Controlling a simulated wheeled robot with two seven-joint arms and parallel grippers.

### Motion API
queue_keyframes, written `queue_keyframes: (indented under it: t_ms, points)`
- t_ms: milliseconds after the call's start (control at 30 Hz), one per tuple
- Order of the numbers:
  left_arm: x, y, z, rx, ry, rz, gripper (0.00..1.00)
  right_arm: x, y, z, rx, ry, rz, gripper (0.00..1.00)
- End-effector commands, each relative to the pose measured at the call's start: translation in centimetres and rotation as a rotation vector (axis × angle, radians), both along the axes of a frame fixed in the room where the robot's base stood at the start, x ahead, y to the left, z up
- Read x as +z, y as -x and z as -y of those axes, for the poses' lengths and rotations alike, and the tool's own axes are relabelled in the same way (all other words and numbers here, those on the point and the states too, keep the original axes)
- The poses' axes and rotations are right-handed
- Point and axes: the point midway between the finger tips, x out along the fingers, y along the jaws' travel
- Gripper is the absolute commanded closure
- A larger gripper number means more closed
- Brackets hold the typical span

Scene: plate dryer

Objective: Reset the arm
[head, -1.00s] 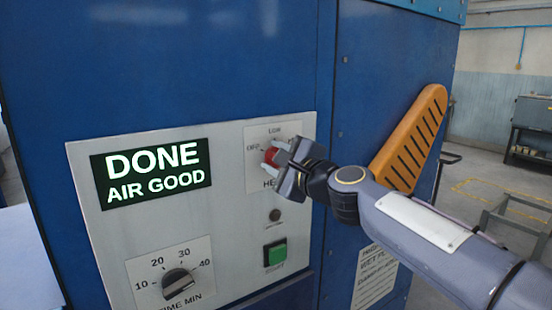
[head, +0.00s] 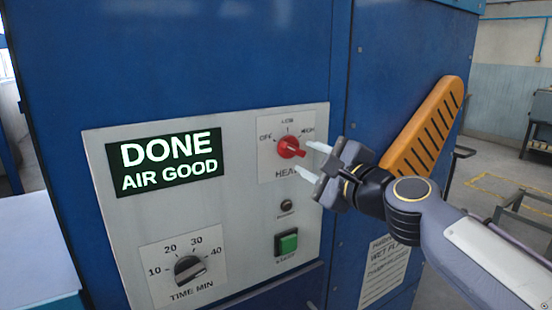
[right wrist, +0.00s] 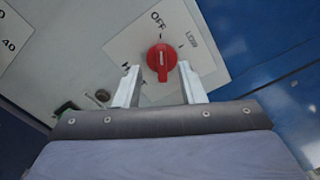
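The red heat knob (head: 290,147) sits on the grey control panel (head: 240,235), under the labels OFF, LOW and HIGH. In the right wrist view the knob (right wrist: 162,62) shows a pale line running toward the OFF mark. My right gripper (head: 309,160) is just right of the knob in the head view, open and empty, its two fingers apart from the knob. The right wrist view shows its fingers (right wrist: 158,82) spread, with the knob seen between and beyond their tips. My left gripper is not in view.
The display (head: 165,162) reads DONE AIR GOOD. A time dial (head: 189,269) and a green start button (head: 287,243) are lower on the panel. An orange slotted piece (head: 428,125) juts out from the blue cabinet (head: 230,50), behind my right arm.

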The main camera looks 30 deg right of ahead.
Motion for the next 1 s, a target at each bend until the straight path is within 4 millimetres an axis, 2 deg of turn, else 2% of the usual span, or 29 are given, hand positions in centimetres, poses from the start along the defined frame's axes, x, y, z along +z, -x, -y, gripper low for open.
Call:
queue_keyframes:
  t_ms: [167, 267, 367, 500, 600, 700, 833, 900, 1000]
  points:
    - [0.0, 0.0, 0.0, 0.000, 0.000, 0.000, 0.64, -0.2, 0.1, -0.2, 0.005, 0.012, -0.004, 0.64]
    - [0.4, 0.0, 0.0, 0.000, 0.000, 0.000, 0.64, -1.7, 0.8, -1.5, 0.054, 0.119, -0.041, 0.64]
    - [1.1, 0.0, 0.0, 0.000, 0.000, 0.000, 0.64, -5.4, 2.8, -4.0, 0.169, 0.358, -0.117, 0.64]
    - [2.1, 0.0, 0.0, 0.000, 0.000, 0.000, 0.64, -13.3, 7.7, -7.7, 0.428, 0.782, -0.243, 0.64]
    - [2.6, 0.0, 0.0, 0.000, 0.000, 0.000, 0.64, -18.8, 11.7, -9.2, 0.630, 1.048, -0.308, 0.64]
    - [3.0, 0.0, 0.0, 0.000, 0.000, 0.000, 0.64, -23.1, 15.5, -9.9, 0.816, 1.252, -0.351, 0.64]
    - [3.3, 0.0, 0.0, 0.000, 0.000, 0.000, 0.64, -26.7, 18.8, -10.0, 0.987, 1.417, -0.377, 0.64]
    - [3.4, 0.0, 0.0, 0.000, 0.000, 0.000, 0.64, -27.7, 19.8, -9.9, 1.037, 1.461, -0.383, 0.64]
    - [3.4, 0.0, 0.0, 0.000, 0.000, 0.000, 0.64, -28.0, 20.1, -9.9, 1.056, 1.479, -0.384, 0.64]
